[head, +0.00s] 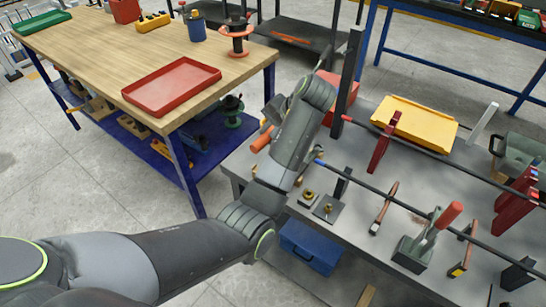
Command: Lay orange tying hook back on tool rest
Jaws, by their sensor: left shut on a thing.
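My left arm reaches over the grey bench and bends back at the wrist. Its gripper (270,122) is partly hidden behind my own wrist and is shut on the orange tying hook. The hook's orange handle (262,139) sticks out down and left, near the left end of the grey bench; its metal end is hidden. I cannot tell for sure which thing is the tool rest. A grey block (411,254) on the bench holds a tool with a red-orange handle (449,215), standing tilted. My right gripper is not in view.
Long dark bars (385,194) cross the grey bench (352,235), with a dark upright post (348,85) and red uprights (380,145). A yellow tray (415,122) lies behind. A wooden table (100,62) with a red tray (172,85) stands at left.

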